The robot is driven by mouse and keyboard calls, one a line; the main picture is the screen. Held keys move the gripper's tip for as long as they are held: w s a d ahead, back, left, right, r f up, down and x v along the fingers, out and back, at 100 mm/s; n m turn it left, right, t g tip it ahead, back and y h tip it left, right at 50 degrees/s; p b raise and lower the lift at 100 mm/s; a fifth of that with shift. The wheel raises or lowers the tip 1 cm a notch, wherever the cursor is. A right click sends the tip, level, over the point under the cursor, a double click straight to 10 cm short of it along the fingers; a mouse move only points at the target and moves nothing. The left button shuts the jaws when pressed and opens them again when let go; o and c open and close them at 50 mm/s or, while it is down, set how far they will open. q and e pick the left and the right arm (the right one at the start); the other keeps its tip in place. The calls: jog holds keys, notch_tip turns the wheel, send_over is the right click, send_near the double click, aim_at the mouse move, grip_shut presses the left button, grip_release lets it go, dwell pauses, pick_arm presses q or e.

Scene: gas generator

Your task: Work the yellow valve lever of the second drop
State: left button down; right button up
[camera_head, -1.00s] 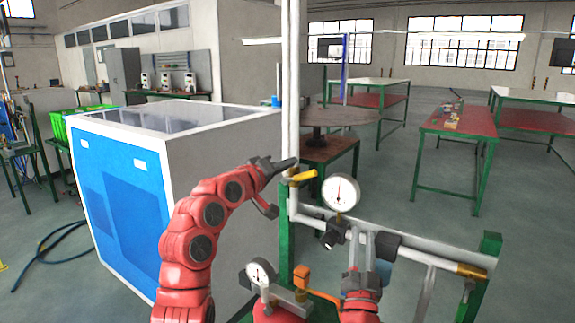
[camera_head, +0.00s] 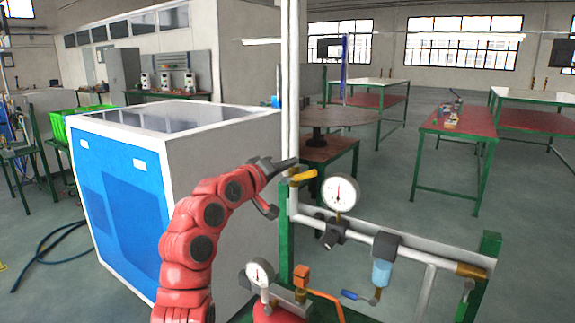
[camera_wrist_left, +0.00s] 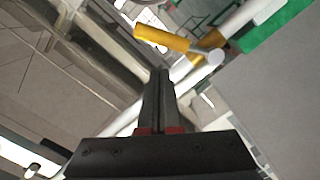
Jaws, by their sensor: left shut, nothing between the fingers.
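The yellow valve lever (camera_head: 302,175) sits on the vertical pipe at the left end of the pipe frame, sticking out to the right. It also shows in the left wrist view (camera_wrist_left: 163,37), with its handle pointing up and left from a silvery pivot. My left gripper (camera_head: 292,163) is shut and empty, its tips at the pipe just above and left of the lever in the head view. In the left wrist view the closed fingers (camera_wrist_left: 160,76) point at the pipe, just below the lever; I cannot tell whether they touch it. My right gripper is out of view.
A round gauge (camera_head: 341,193) stands right of the lever. A filter with a blue bowl (camera_head: 382,270) and a blue-handled valve (camera_head: 350,295) hang lower right. A smaller gauge (camera_head: 260,272) is below. A blue and white cabinet (camera_head: 125,210) stands left, behind my left arm.

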pick_arm(q)
jog(key=shift+s+d+f+m+b, duration=0.25)
jog(key=shift+d+f+m+b, duration=0.1)
jog(key=shift+m, duration=0.35)
jog(key=shift+s+d+f+m+b, duration=0.2)
jog(key=shift+d+m+b, duration=0.15)
jog(key=shift+m, duration=0.35)
dwell(1.3)
